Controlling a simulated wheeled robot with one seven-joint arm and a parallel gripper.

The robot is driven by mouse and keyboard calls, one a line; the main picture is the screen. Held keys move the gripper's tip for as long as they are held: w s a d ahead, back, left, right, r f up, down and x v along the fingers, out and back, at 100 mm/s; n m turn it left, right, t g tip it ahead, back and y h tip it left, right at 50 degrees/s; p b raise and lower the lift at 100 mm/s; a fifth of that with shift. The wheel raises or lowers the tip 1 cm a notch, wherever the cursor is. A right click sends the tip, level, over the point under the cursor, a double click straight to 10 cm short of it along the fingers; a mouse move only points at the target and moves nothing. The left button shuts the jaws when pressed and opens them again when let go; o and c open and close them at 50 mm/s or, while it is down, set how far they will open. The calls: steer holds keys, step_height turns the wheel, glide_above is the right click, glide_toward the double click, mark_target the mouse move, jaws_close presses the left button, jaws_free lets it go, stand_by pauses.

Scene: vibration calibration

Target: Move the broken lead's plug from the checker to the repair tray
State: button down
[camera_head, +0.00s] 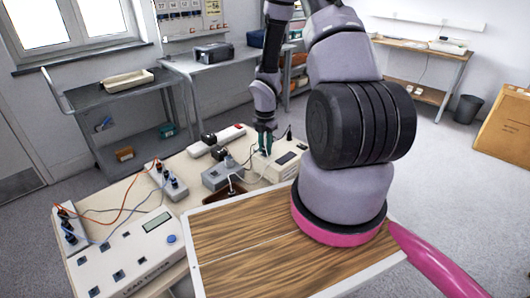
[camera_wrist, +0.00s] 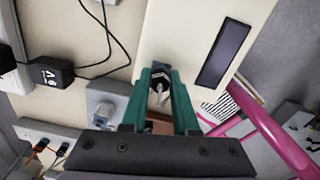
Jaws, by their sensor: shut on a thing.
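My gripper (camera_head: 265,145) is over the back part of the bench, by a cream instrument with a dark display (camera_head: 285,159). In the wrist view its green fingers (camera_wrist: 161,82) are shut on a small dark plug with a pale metal pin (camera_wrist: 160,93). The instrument lies just beyond and to the right (camera_wrist: 185,35); I cannot tell whether the plug touches it. The lead checker (camera_head: 135,258) is at the bench's front left, with a small screen and a blue button. A shallow cream tray (camera_head: 127,79) stands on the grey cart; I cannot tell whether it is the repair tray.
Orange and grey leads (camera_head: 115,213) run between small socket boxes at the left. A grey box (camera_head: 221,175), a white power strip (camera_head: 218,141) and black adapters stand near my gripper; one adapter shows in the wrist view (camera_wrist: 50,72). My wooden-topped base fills the front.

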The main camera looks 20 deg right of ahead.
mark_target(265, 147)
steer(key=shift+n, duration=1)
steer(key=shift+r, duration=0.8)
stand_by(0.5)
steer(key=shift+r, duration=1.7)
steer(key=s+a+f, duration=0.2)
steer(key=s+a, duration=0.3)
steer(key=a, duration=0.1)
steer(key=s+a+f, duration=0.3)
steer(key=s+a, duration=0.3)
steer(key=a, duration=0.1)
steer(key=s+a+f, duration=0.2)
steer(key=s+a, duration=0.4)
steer(key=shift+a+f, duration=0.15)
steer(key=shift+a, duration=0.15)
step_height(265, 147, down, 4)
steer(key=shift+r, duration=0.1)
steer(key=shift+f, duration=0.7)
